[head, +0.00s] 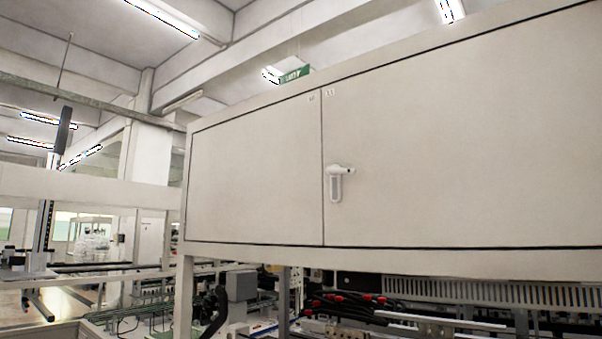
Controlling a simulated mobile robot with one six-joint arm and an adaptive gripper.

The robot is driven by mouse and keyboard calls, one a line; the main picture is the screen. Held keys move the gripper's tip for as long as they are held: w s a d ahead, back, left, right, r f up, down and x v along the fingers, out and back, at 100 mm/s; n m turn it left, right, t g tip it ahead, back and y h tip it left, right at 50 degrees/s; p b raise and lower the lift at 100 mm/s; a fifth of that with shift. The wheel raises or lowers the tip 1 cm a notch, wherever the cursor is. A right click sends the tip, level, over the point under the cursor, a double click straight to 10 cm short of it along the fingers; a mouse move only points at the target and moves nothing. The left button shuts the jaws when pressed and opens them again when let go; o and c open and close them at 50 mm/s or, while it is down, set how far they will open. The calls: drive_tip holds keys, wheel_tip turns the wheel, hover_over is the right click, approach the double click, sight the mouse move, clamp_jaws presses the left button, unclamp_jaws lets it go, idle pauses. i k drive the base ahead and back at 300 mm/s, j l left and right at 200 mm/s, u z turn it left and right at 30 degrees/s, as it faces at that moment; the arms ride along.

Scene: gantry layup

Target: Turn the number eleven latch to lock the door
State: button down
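A small white latch (341,170) sits at the left edge of the right-hand cabinet door (460,140). Its handle points to the left, across the seam, above a pale upright oval plate (335,189). Two small labels are above it on either side of the seam; the right label (330,92) seems to read 11, and the left one is too small to read surely. Both doors look flush with the cabinet front. My gripper is not in this view.
The left cabinet door (255,175) is beside the seam. Below the cabinet are black cables with red fittings (345,302), a slotted white rail (450,290) and a grey box (241,286). A cabinet leg (183,300) stands at the left. The space before the doors looks clear.

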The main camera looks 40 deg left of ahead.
sight(330, 171)
drive_tip(key=u, duration=1.3)
